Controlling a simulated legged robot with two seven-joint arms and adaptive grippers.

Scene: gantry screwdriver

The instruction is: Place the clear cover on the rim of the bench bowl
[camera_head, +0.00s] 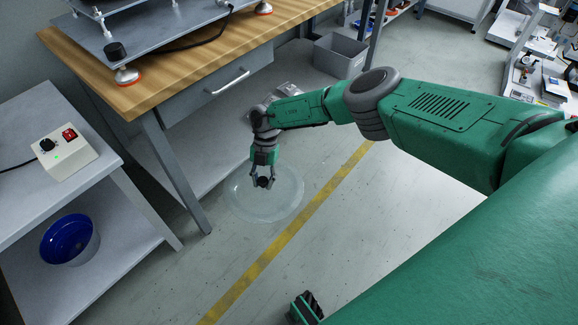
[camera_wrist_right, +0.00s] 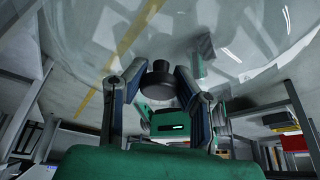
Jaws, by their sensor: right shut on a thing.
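The clear cover (camera_head: 283,205) is a wide transparent dome, hard to see against the grey floor. My right gripper (camera_head: 262,182) is shut on the black knob at its top and holds it in the air in front of the workbench. The right wrist view shows the dark knob (camera_wrist_right: 158,80) between the two fingers, with the clear cover (camera_wrist_right: 235,45) spreading beyond it. The bowl (camera_head: 69,240), blue inside with a pale outside, stands on the lower shelf at left, apart from the cover. My left gripper does not show.
A grey side table (camera_head: 35,110) carries a control box (camera_head: 64,152) with a red switch above the bowl's shelf. The wood-topped workbench (camera_head: 160,85) and its leg (camera_head: 175,170) stand between cover and side table. A grey bin (camera_head: 340,55) stands behind.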

